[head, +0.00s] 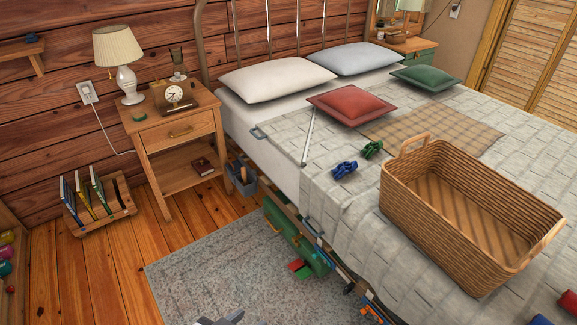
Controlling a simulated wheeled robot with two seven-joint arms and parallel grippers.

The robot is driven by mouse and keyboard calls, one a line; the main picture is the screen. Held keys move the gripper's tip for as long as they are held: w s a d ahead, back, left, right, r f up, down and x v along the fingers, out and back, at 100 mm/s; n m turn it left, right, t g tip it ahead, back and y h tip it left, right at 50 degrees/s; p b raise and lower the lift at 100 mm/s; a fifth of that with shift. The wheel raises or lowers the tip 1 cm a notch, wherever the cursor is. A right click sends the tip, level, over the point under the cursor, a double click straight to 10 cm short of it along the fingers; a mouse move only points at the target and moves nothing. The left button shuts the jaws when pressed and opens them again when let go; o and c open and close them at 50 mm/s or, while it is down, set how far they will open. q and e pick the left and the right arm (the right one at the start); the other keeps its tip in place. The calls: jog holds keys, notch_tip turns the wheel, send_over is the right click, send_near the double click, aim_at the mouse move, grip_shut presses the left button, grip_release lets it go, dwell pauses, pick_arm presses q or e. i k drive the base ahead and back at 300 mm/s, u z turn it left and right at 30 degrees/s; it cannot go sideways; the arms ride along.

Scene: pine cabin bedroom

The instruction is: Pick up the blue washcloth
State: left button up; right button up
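A blue crumpled cloth bundle (344,170) lies on the bed's light quilt, left of the wicker basket, beside a similar green bundle (372,150). Another blue piece (541,320) is cut off by the bottom edge at the lower right. I cannot tell for certain which blue piece is the washcloth. A small grey tip (232,317) at the bottom edge seems to be part of my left gripper, far from both blue pieces; its fingers are mostly out of the frame. My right gripper is not in view.
The large wicker basket (395,205) stands empty on the bed. A red roll (568,303) lies at the lower right. Red (350,104) and green (426,78) cushions lie farther up. A nightstand (160,133) with a lamp stands left. Items stick out along the bed's side above the rug (215,270).

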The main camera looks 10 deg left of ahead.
aim_at(343, 168)
jog(key=z, duration=0.4)
jog(key=k, duration=0.25)
jog(key=u, duration=1.3)
jog(key=i, duration=1.25)
jog(key=z, duration=0.1)
